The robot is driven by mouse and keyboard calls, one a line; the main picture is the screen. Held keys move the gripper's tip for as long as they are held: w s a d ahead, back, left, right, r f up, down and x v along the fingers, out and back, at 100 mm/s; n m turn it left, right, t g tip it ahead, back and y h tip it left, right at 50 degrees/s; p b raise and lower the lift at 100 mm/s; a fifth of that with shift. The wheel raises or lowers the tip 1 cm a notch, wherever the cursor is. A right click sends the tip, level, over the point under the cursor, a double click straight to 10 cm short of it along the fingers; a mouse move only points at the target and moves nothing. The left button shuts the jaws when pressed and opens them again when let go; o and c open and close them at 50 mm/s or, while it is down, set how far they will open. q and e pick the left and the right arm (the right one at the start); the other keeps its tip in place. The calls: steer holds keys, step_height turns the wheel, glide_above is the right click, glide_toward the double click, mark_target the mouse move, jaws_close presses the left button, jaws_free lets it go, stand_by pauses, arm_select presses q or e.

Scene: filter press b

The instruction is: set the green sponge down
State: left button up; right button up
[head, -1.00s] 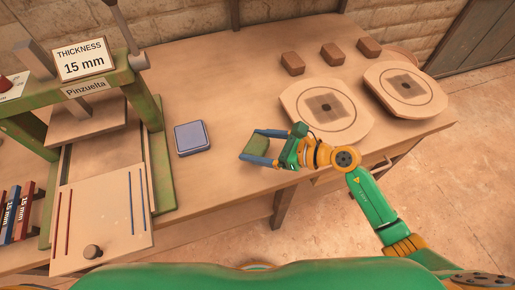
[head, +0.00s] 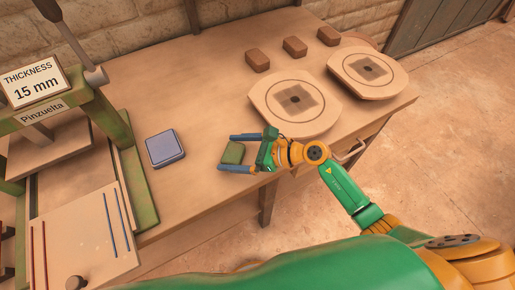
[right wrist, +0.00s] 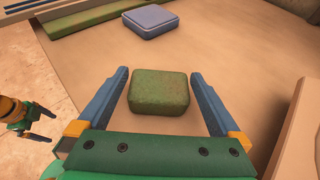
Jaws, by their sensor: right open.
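The green sponge (head: 233,153) lies on the wooden table, near its front edge and right of the blue-grey block. My right gripper (head: 227,153) is open around it, one finger on each side. In the right wrist view the sponge (right wrist: 160,92) sits between the blue fingers of the gripper (right wrist: 157,69), with a clear gap on both sides. My left gripper (right wrist: 38,125) seems to show small at the left edge of the right wrist view, and its fingers are too small to read.
The blue-grey block (head: 165,148) lies left of the sponge, beside the green press (head: 125,150). Two pale round-cornered boards (head: 268,108) (head: 392,82) and several brown blocks (head: 295,46) lie farther right and back. Bare table (head: 200,95) lies behind the sponge.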

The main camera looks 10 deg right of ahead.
steer(key=b+v, duration=0.2)
steer(key=v, duration=0.9)
steer(key=shift+s+d, duration=0.15)
steer(key=shift+d, duration=0.05)
steer(key=shift+s+d+r, duration=0.1)
steer(key=shift+d+r, duration=0.05)
steer(key=shift+r, duration=0.1)
